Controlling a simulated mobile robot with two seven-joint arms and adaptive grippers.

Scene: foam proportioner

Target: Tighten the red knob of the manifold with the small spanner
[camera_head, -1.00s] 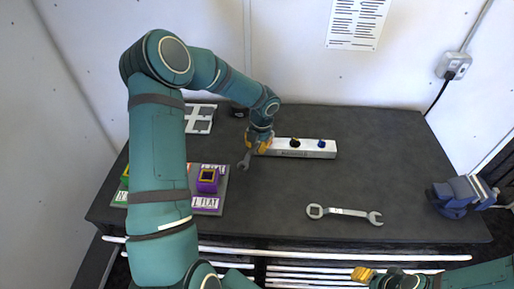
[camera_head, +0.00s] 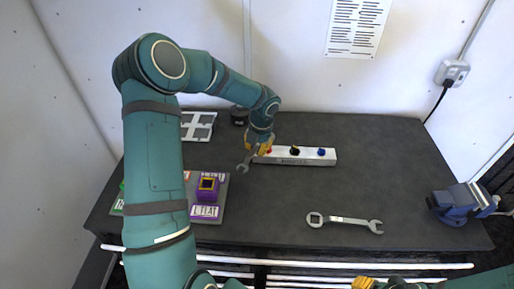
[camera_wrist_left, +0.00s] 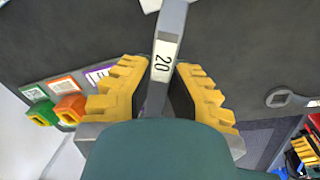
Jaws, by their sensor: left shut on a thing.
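My left gripper (camera_head: 259,145) is shut on the small spanner (camera_head: 244,164) at the left end of the manifold. The spanner's open jaw hangs down to the left of the manifold. In the left wrist view the spanner (camera_wrist_left: 163,62), labelled 20, stands between the yellow fingers (camera_wrist_left: 160,90). The manifold (camera_head: 300,159) is a pale bar lying on the table. A bit of its red knob (camera_head: 269,151) shows beside the fingers, which hide most of it. Whether the spanner touches the knob I cannot tell. My right gripper (camera_head: 364,283) is partly in view at the bottom edge.
The manifold also has a black knob (camera_head: 295,151) and a blue knob (camera_head: 321,152). A larger spanner (camera_head: 345,220) lies at the front. A blue vise (camera_head: 455,203) stands at the right. A grey board (camera_head: 222,190) with a purple block (camera_head: 208,187) is at the left.

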